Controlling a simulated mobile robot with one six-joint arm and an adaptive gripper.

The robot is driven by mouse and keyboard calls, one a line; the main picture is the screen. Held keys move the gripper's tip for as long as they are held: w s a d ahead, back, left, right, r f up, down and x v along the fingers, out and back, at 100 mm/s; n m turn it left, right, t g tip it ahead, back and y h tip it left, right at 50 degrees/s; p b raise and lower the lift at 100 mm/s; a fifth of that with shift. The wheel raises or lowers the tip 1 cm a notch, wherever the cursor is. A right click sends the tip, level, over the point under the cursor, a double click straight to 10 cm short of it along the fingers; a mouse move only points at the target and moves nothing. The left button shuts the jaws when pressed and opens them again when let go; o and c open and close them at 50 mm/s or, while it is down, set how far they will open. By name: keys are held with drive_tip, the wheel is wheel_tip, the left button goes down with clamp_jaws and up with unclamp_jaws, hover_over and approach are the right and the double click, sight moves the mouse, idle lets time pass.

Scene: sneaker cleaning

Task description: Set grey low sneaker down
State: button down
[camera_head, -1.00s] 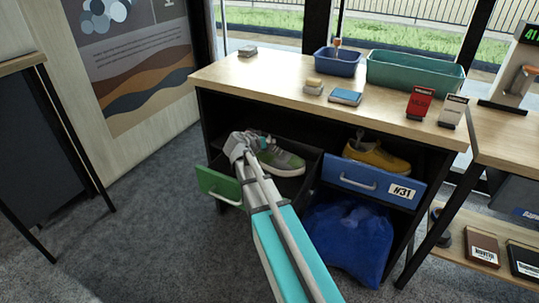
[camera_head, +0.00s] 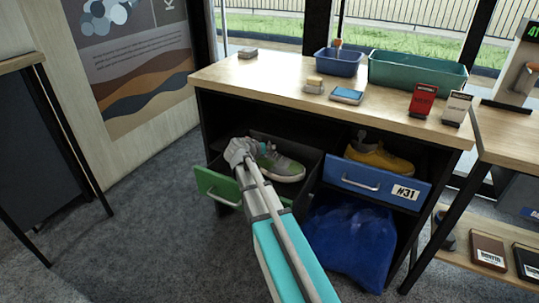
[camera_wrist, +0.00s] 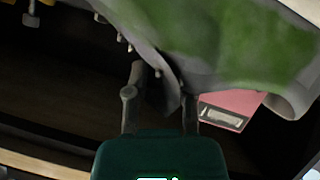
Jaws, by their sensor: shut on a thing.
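The grey low sneaker (camera_head: 284,166) has green patches and a pale sole. It is inside the open drawer with the green front (camera_head: 218,186), in the left bay of the counter. My gripper (camera_wrist: 163,85) is shut on a thin grey part of the sneaker (camera_wrist: 195,28), which sits between its two fingers in the wrist view. In the head view my gripper (camera_head: 252,150) is at the sneaker's left end and partly hides it. I cannot tell whether the sole touches the drawer floor.
A blue drawer (camera_head: 376,182) marked 31 holds a yellow shoe (camera_head: 382,159) on the right. A blue bag (camera_head: 350,238) is below it. A pink label (camera_wrist: 232,108) shows beside the sneaker. Bins and small items stand on the counter top (camera_head: 262,77).

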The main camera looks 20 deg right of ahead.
drive_tip(key=shift+f+b, duration=0.3)
drive_tip(key=shift+f, duration=0.3)
drive_tip(key=shift+f, duration=0.1)
drive_tip(key=shift+c, duration=2.3)
unclamp_jaws()
drive_tip(key=shift+s+a+r, duration=0.1)
drive_tip(key=shift+a+r, duration=0.05)
drive_tip(key=shift+r, duration=0.15)
drive_tip(key=p+v, duration=0.3)
drive_tip(key=v, duration=0.4)
